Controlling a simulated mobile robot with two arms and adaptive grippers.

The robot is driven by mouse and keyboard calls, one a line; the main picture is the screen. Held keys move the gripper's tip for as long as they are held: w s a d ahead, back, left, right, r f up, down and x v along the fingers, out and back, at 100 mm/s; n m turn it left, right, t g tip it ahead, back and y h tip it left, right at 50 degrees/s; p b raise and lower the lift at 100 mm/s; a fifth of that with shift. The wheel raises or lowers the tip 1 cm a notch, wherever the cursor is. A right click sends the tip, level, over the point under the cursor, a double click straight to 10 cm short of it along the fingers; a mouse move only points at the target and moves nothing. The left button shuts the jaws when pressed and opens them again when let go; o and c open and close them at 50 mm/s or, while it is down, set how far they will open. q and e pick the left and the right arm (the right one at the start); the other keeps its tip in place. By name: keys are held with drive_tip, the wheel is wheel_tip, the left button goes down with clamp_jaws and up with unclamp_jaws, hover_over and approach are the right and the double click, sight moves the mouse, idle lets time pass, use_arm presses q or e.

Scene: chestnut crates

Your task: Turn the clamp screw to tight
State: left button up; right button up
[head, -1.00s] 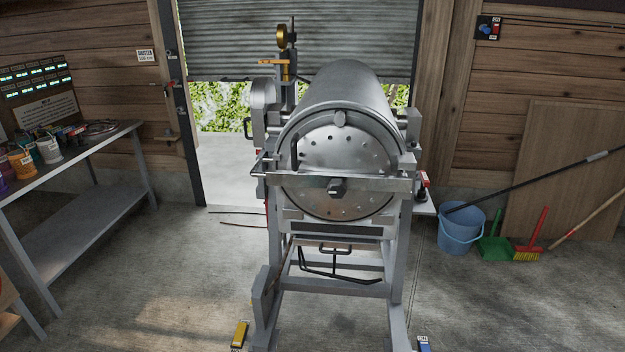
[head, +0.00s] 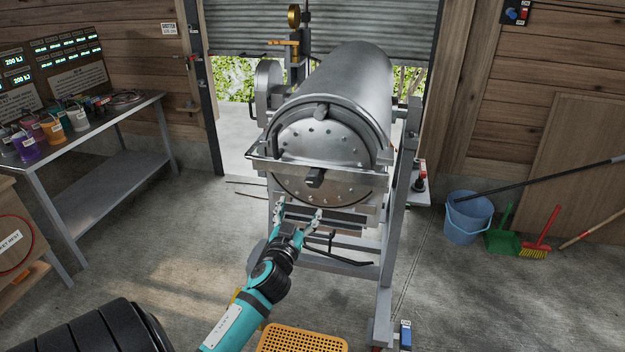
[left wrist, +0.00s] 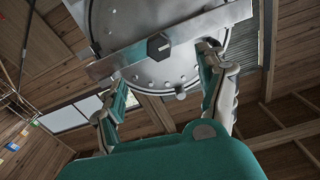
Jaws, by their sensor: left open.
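The clamp screw (head: 315,178) is a dark knob at the middle of the metal clamp bar (head: 350,178), which crosses the round door (head: 325,145) of the steel drum. My left gripper (head: 298,212) is open and empty, with its fingers pointing up just below the bar in the head view. In the left wrist view the screw (left wrist: 158,46) shows ahead of and between the open fingers (left wrist: 160,85), apart from them. The bar (left wrist: 195,35) runs slantwise across the door there. My right gripper is not in view.
A yellow perforated crate (head: 300,340) lies low in front. A bench (head: 115,120) with coloured pots stands at left. A blue bucket (head: 467,222), green dustpan (head: 502,240) and red brush (head: 537,245) stand at right. The drum's frame leg (head: 395,240) stands right of my arm.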

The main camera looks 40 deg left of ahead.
sight(313, 183)
use_arm(q)
drive_tip(key=p+x, duration=0.1)
drive_tip(key=x, duration=1.3)
drive_tip(key=shift+w+d+f, duration=0.1)
drive_tip(key=shift+d, duration=0.05)
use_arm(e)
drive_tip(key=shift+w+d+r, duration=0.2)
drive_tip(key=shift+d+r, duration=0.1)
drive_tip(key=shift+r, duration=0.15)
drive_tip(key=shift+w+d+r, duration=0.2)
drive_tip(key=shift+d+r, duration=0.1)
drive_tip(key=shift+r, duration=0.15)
use_arm(q)
drive_tip(key=c, duration=1.2)
drive_tip(key=shift+o, duration=0.2)
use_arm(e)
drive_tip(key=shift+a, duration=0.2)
